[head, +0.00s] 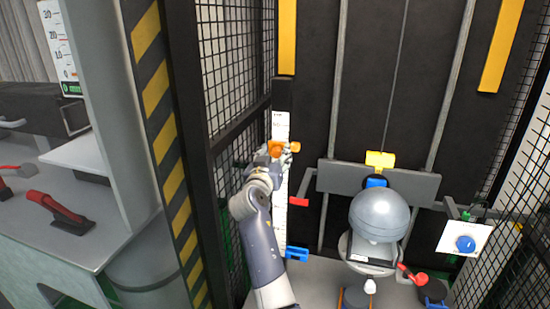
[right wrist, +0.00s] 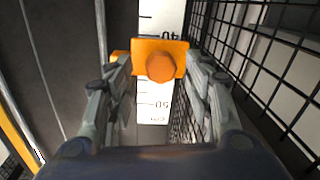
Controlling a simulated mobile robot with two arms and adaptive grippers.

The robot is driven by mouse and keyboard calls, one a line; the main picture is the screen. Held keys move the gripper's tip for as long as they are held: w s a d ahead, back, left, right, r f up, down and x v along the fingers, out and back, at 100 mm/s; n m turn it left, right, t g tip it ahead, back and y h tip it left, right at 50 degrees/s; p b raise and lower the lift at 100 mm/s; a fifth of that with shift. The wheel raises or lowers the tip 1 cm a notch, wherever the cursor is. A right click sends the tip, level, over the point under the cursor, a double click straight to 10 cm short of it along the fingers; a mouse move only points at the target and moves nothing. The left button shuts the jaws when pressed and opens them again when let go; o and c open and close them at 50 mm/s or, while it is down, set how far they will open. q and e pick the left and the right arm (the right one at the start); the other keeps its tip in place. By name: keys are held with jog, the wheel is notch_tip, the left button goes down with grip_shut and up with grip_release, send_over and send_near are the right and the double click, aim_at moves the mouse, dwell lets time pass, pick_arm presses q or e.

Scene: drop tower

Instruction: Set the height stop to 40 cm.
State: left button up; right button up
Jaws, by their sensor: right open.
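The orange height stop (head: 285,147) sits on a white vertical scale (head: 281,215) against the dark tower. In the right wrist view the height stop (right wrist: 145,47), with its round orange knob (right wrist: 160,67), covers part of the scale (right wrist: 153,98). An upside-down 40 shows just beyond it, and a 50 shows on the nearer side. The exact reading is hidden. My right gripper (head: 272,155) is at the stop. In the wrist view my right gripper (right wrist: 160,78) is open, its fingers on either side of the knob. My left gripper is not in view.
A grey ball-shaped weight (head: 380,215) hangs below a yellow block (head: 380,159). A red tab (head: 299,202) and blue block (head: 297,254) are beside the scale. Black mesh (head: 240,180) stands close left. A blue-knobbed panel (head: 465,242) is at right.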

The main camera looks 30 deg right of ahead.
notch_tip(320, 180, up, 9)
jog(key=shift+r, duration=0.1)
dwell(0.6)
